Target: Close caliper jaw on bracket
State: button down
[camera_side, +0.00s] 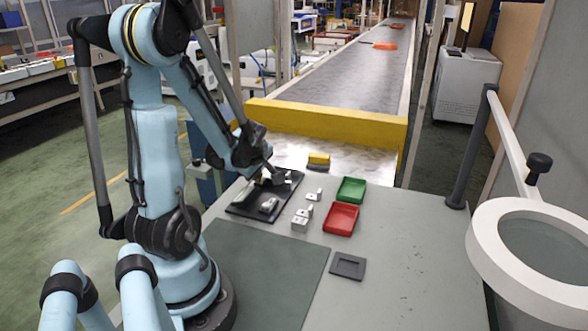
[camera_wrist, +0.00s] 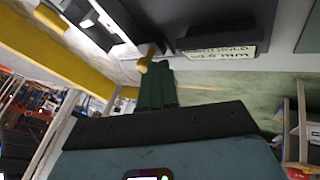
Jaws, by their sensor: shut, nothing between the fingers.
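My gripper (camera_side: 272,177) is low over the far part of a black tray (camera_side: 240,209) in the side view. In the wrist view its two dark green fingers (camera_wrist: 157,72) are together with nothing between them. A pale grey part (camera_side: 268,205) lies on the tray near the gripper, and more pale metal shows beside the fingertips; I cannot tell which is caliper or bracket. In the wrist view a small yellow piece (camera_wrist: 146,60) is right by the fingertips. A dark block with a pale label (camera_wrist: 222,52) ending in "mm" is beside them. The jaw contact is not clear.
Several small grey metal blocks (camera_side: 300,222) stand right of the tray. A green bin (camera_side: 351,190) and a red bin (camera_side: 341,218) are farther right. A black square plate (camera_side: 348,265) lies nearer. A yellow barrier (camera_side: 330,122) crosses the conveyor's end. The table's right side is clear.

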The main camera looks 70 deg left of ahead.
jog(key=shift+w+a, duration=1.3)
